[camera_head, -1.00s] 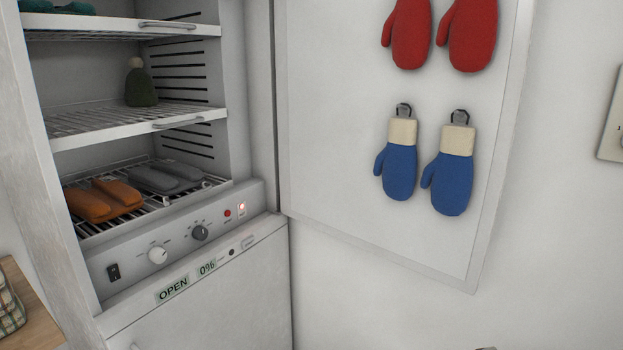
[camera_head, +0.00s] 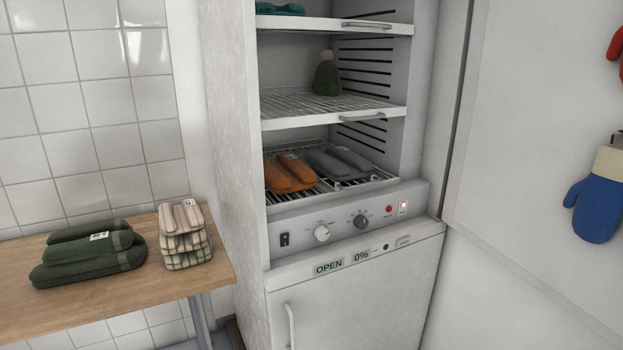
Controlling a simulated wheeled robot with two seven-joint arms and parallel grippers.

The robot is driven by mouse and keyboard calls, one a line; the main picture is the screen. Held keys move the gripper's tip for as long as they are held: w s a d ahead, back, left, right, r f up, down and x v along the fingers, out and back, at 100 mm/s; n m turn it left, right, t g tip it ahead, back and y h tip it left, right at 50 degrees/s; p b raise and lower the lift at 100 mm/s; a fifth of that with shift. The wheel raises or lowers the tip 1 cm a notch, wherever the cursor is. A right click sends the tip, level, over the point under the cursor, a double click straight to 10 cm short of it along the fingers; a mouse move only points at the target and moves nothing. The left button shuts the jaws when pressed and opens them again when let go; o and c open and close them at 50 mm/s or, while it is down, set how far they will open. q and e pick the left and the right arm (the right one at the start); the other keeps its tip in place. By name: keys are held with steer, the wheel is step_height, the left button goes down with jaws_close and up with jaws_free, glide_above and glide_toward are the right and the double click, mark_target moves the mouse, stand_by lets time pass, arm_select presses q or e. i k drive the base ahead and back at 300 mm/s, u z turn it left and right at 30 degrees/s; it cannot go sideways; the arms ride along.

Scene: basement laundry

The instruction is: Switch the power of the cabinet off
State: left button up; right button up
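The white drying cabinet (camera_head: 230,200) stands in the middle of the view, its upper part open with wire shelves inside. Its control panel (camera_head: 340,212) runs below the lowest shelf. A black rocker power switch (camera_head: 285,239) is at the panel's left end; its position is too small to tell. To its right are a white knob (camera_head: 321,233), a dark grey knob (camera_head: 361,222), a red button (camera_head: 389,209) and a glowing light (camera_head: 403,205). Displays below read "OPEN" (camera_head: 328,267) and "0%" (camera_head: 361,257). Neither gripper is in view.
A wooden table (camera_head: 215,272) at left holds green folded items (camera_head: 88,252) and a plaid stack (camera_head: 184,236). The open cabinet door (camera_head: 540,170) at right carries mittens (camera_head: 597,195). Orange (camera_head: 290,173) and grey items (camera_head: 340,161) lie on the lowest shelf.

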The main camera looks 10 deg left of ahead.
mark_target(284, 238)
steer(key=u, duration=0.3)
steer(key=k, duration=0.45)
steer(key=u, duration=0.7)
steer(key=i, duration=0.95)
steer(key=z, duration=1)
steer(key=k, duration=0.35)
steer(key=u, duration=0.65)
steer(key=i, duration=0.5)
